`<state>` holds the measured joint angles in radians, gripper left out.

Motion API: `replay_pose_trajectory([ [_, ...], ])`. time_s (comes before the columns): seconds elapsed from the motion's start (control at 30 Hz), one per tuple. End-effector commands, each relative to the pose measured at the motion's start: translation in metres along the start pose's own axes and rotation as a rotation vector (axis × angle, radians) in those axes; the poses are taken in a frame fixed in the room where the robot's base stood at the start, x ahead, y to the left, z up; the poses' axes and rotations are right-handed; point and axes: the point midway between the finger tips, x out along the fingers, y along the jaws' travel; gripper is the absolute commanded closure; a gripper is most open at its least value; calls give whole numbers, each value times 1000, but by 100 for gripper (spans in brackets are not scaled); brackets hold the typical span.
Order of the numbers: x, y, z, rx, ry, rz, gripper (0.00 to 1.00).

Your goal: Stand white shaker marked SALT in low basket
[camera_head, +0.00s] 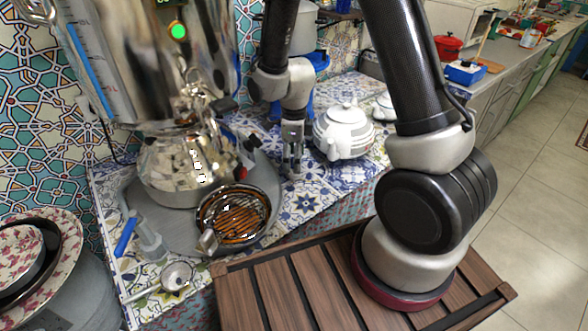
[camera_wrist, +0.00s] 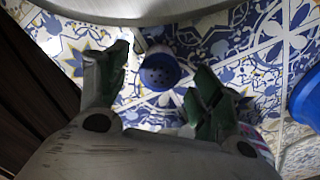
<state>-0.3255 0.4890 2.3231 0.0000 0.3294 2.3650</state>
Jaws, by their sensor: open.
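My gripper (camera_head: 291,172) is open and points down over the tiled counter, between the samovar and the white teapot. In the wrist view its two fingers (camera_wrist: 160,68) stand apart. Between them shows a small round top with a ring of holes (camera_wrist: 160,72), like a shaker seen from above, bluish in the shade. The fingers do not clearly touch it. No SALT marking is readable, and I cannot make out this shaker in the head view. I cannot identify a low basket with certainty; a blue container (camera_wrist: 305,101) shows at the right of the wrist view.
A large metal samovar (camera_head: 185,165) stands left of my gripper on a grey round tray (camera_head: 130,205). A dark round grated bowl (camera_head: 235,217) is in front of it. The white teapot (camera_head: 343,132) is close on the right. A small strainer (camera_head: 177,275) lies front left.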

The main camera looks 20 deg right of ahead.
Motion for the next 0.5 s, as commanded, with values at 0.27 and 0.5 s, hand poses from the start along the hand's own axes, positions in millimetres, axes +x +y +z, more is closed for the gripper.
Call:
replay_pose_trajectory([
  [0.27,21,0,0,-1,0,0,34],
  [0.5,21,0,0,-1,0,0,52],
])
